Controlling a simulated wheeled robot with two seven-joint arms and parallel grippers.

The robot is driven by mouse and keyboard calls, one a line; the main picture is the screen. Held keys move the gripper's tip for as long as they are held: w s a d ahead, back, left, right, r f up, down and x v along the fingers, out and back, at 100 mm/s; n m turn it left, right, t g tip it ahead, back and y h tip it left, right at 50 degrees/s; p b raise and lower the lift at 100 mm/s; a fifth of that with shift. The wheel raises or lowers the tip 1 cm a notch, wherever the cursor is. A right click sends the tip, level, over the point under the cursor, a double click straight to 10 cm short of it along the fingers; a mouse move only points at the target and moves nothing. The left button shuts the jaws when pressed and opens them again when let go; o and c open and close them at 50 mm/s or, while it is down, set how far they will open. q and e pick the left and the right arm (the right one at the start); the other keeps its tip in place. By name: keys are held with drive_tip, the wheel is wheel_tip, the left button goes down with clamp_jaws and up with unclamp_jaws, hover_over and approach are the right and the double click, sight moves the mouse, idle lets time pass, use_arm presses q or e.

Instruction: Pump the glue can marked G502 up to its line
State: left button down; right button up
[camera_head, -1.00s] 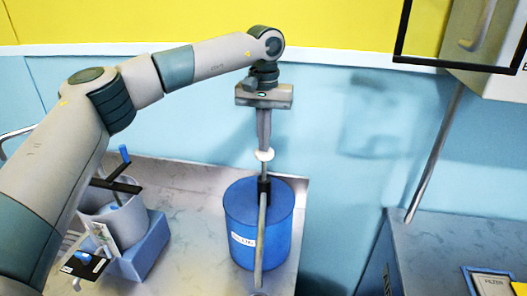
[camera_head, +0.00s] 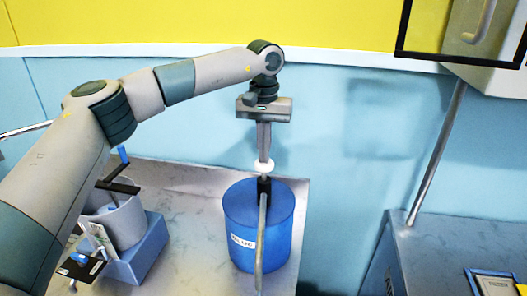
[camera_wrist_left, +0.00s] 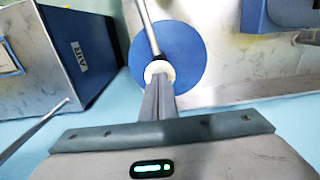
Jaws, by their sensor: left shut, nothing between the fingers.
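A blue can (camera_head: 232,215) stands on the grey bench, with a small white label (camera_head: 243,241) whose lettering I cannot read surely. A pump rod with a white knob (camera_head: 263,166) rises from its lid, and a grey pipe (camera_head: 262,235) reaches toward the front. My left gripper (camera_head: 264,155) is shut and empty, pointing straight down with its fingertips at the white knob, seemingly touching it. In the left wrist view the shut fingers (camera_wrist_left: 157,90) end at the white knob (camera_wrist_left: 158,69), over the blue lid (camera_wrist_left: 180,50). My right gripper is out of view.
A grey pot (camera_head: 126,222) with a blue-handled crank sits in a blue holder (camera_head: 143,258) at the left. A separate grey-blue unit (camera_head: 450,245) with a slanted metal rod (camera_head: 438,150) stands at the right. A wall cabinet (camera_head: 490,60) hangs upper right.

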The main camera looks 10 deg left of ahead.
use_arm(q)
drive_tip(key=shift+s+f+b, duration=0.1)
drive_tip(key=shift+f+b, duration=0.4)
drive_tip(key=shift+f, duration=0.7)
drive_tip(key=shift+r, duration=0.15)
drive_tip(key=shift+r+p, duration=2.1)
drive_tip(key=shift+r, duration=1.4)
drive_tip(key=shift+f, duration=0.1)
drive_tip(key=shift+f+b, duration=0.55)
drive_tip(key=shift+f, duration=0.4)
drive_tip(key=shift+r+p, duration=0.65)
drive_tip(key=shift+r, duration=0.45)
